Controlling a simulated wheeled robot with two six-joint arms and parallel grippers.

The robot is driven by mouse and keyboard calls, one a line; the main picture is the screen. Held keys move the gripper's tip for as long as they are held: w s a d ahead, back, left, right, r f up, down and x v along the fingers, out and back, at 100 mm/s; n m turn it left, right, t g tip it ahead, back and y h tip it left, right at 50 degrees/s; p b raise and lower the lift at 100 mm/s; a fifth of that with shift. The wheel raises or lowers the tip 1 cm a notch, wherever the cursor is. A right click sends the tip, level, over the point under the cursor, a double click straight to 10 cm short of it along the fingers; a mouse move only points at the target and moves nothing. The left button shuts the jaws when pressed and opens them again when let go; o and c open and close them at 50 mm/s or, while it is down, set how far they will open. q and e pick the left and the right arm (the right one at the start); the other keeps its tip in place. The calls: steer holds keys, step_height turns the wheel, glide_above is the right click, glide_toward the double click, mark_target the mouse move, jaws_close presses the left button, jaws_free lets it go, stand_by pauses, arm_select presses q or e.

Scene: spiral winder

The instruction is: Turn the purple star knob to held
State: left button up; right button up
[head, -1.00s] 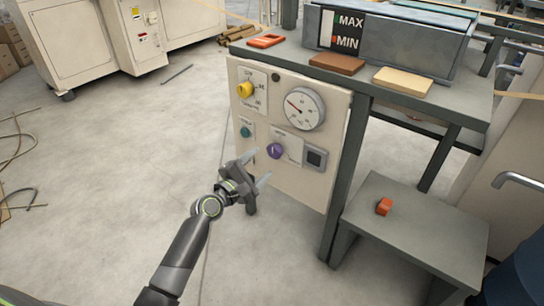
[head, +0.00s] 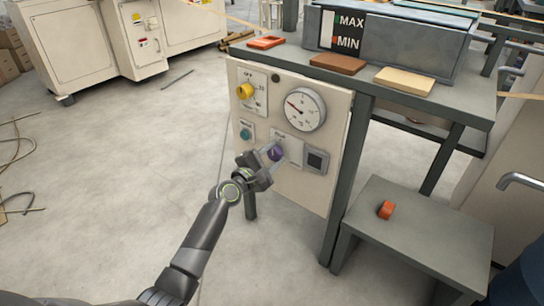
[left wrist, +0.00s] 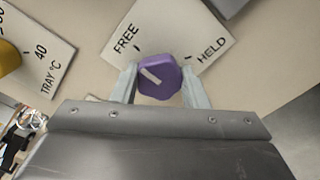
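The purple star knob (head: 275,153) is on the beige panel, below the round gauge. In the left wrist view the knob (left wrist: 160,77) sits at the lower edge of a white label (left wrist: 170,33) reading FREE at left and HELD at right. Its white mark points to the upper left, on the FREE side. My left gripper (head: 271,158) is at the knob. In the left wrist view its fingers (left wrist: 160,88) are apart, one on each side of the knob. Whether they touch it is not clear. My right gripper is not in view.
The panel (head: 310,192) also holds a yellow knob (head: 245,91), a teal button (head: 245,133), a gauge (head: 304,109) and a dark square switch (head: 316,160). A grey bench leg (head: 348,190) stands to the right. An orange block (head: 386,209) lies on a low grey shelf.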

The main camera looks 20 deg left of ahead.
arm_select(q)
steer(key=c, duration=0.3)
steer(key=shift+c, duration=0.2)
